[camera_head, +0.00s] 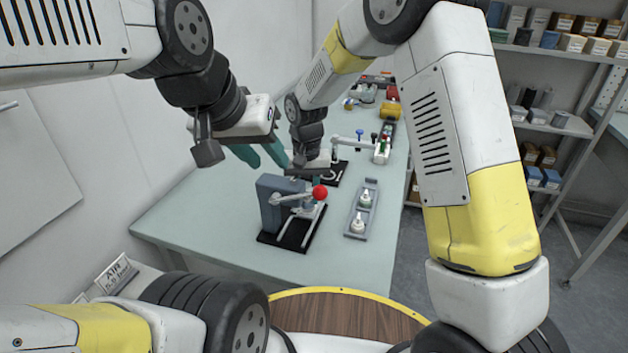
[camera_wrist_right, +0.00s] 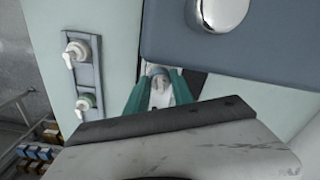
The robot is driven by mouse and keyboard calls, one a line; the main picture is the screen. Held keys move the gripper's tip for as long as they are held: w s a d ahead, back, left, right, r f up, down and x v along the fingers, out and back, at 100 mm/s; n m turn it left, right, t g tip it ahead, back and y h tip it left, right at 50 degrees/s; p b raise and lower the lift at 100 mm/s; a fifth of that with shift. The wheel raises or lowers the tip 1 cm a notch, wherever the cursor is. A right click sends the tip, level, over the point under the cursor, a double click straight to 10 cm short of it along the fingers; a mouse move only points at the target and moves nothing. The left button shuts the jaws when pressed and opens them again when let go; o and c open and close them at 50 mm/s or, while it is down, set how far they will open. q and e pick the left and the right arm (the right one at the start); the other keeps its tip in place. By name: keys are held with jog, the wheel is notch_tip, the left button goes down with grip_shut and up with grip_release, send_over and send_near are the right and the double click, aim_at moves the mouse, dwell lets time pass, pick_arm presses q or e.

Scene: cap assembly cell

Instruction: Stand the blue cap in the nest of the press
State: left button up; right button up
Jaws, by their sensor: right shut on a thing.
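The press (camera_head: 270,201) stands on the near part of the table, a blue-grey body on a black base with a red-balled lever. In the right wrist view its blue-grey head (camera_wrist_right: 265,45) and chrome ram (camera_wrist_right: 220,10) fill the upper right. My right gripper (camera_wrist_right: 156,78) is shut on a small pale cap (camera_wrist_right: 157,70), beside and below the head, with black base behind it. I cannot make out blue on the cap. The nest is not clearly visible. My left gripper (camera_head: 272,165) is open and empty, above and behind the press.
A grey tray (camera_head: 353,234) right of the press holds two white spouted pieces, one (camera_head: 358,221) nearer and one (camera_head: 366,198) farther. Another device with a black base and more equipment (camera_head: 382,150) stand farther back. The table's front left is clear.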

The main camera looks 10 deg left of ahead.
jog(key=shift+w, duration=0.15)
jog(key=shift+f, duration=0.1)
dwell(0.3)
jog(key=shift+f, duration=0.35)
jog(key=shift+f, duration=0.1)
dwell(0.5)
jog(key=o, duration=0.9)
